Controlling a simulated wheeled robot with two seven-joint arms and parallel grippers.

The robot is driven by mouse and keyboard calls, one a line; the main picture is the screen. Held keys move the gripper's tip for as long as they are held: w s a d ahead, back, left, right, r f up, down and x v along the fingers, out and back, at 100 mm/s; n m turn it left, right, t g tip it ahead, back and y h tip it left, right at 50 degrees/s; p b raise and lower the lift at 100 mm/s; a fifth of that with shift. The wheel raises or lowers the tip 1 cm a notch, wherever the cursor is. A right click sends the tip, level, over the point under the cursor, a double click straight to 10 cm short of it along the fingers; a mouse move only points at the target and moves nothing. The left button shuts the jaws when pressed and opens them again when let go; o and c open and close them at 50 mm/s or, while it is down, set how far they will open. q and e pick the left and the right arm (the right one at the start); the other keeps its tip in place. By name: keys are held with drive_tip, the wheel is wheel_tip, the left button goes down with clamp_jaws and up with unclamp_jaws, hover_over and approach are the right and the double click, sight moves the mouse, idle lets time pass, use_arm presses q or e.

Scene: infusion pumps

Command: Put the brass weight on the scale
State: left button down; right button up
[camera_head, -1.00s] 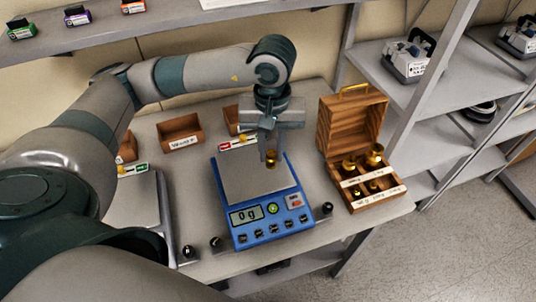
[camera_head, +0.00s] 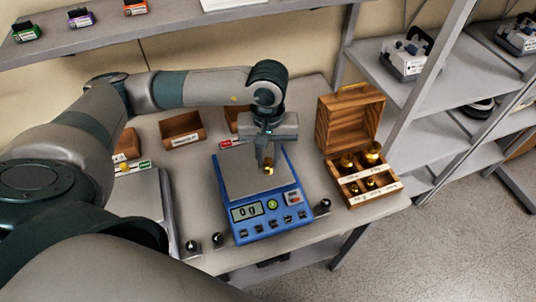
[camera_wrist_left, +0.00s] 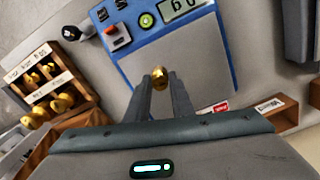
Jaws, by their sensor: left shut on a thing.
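A small brass weight (camera_head: 268,169) is held between the fingertips of my left gripper (camera_head: 267,163). The weight also shows in the left wrist view (camera_wrist_left: 160,76) between the two fingers (camera_wrist_left: 161,84). The gripper is over the grey pan (camera_head: 240,184) of the blue scale (camera_head: 268,222); I cannot tell whether the weight touches the pan. The display reads 0 g. In the left wrist view the scale (camera_wrist_left: 128,62) lies beneath the fingers. My right gripper is not in view.
An open wooden box (camera_head: 337,167) with several brass weights stands right of the scale. Small wooden bins (camera_head: 182,129) sit behind it. A second metal plate (camera_head: 140,207) lies to the left. Black knobs (camera_head: 217,238) are near the front edge. Shelves (camera_head: 440,77) stand at the right.

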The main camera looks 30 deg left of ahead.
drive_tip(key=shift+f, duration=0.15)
use_arm(q)
drive_tip(key=shift+f, duration=0.15)
drive_tip(key=c, duration=1.5)
unclamp_jaws()
drive_tip(key=shift+c, duration=0.2)
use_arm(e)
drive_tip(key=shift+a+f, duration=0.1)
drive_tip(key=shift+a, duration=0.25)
